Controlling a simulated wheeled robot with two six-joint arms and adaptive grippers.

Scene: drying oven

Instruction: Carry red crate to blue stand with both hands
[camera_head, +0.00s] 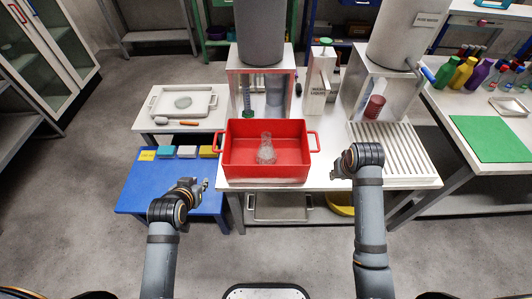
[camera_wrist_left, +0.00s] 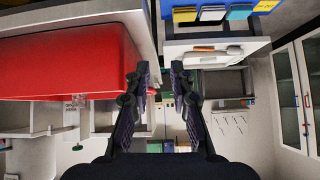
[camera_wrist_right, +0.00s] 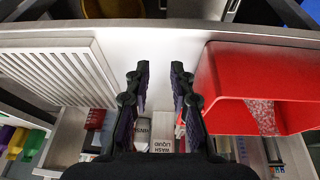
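The red crate (camera_head: 240,163) stands on the white table in the middle of the head view, with a clear glass flask (camera_head: 266,150) inside and a handle at each side. The blue stand (camera_head: 140,195) is low and left of the table. My left gripper (camera_head: 203,185) is open and empty, left of the crate and above the blue stand; the left wrist view shows its fingers (camera_wrist_left: 160,72) apart beside the crate's red wall (camera_wrist_left: 70,60). My right gripper (camera_head: 340,168) is open and empty, right of the crate; the right wrist view shows its fingers (camera_wrist_right: 160,75) apart, with the crate (camera_wrist_right: 225,85) beside them.
Yellow, teal and grey sponges (camera_head: 187,151) line the stand's back edge. A white drying rack (camera_head: 395,150) lies right of the crate, and a wash liquid box (camera_head: 318,85) stands behind. A yellow bowl (camera_head: 340,205) sits below the table. The stand's front is bare.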

